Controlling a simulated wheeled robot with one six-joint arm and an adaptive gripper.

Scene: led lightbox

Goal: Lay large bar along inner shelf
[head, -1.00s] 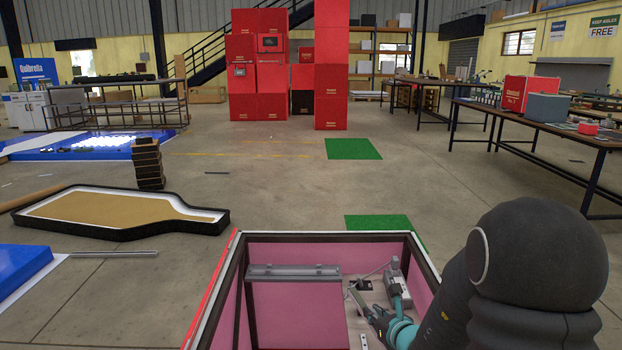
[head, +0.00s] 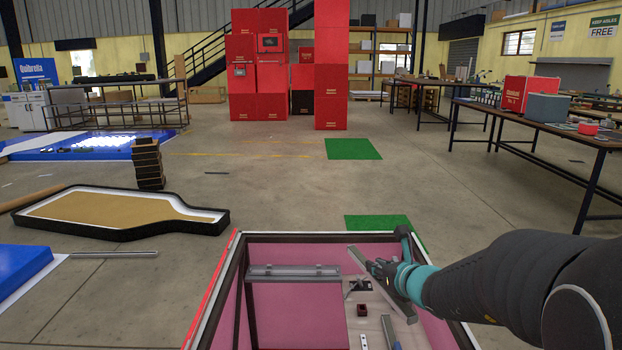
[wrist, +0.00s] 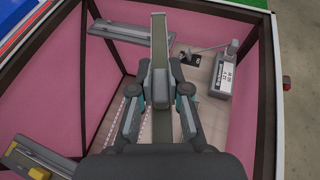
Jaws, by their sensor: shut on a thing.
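My gripper (head: 380,272) is shut on a long grey bar (head: 402,303) and holds it over the right part of the open pink-lined box (head: 240,262). In the head view the bar slants from upper left to lower right. In the wrist view the bar (wrist: 158,28) points away between the two fingers (wrist: 160,90), its near part hidden by my gripper. Another grey bar fixture (head: 293,272) lies along the box's far inner side. It also shows in the wrist view (wrist: 120,30). I cannot tell clearly which ledge is the inner shelf.
A grey unit with a white label (wrist: 226,75) stands inside the box at the right. A further bar fixture (wrist: 38,157) lies at the near left. A small dark red block (head: 362,310) sits on the pale floor inside. Dark frame edges surround the box opening.

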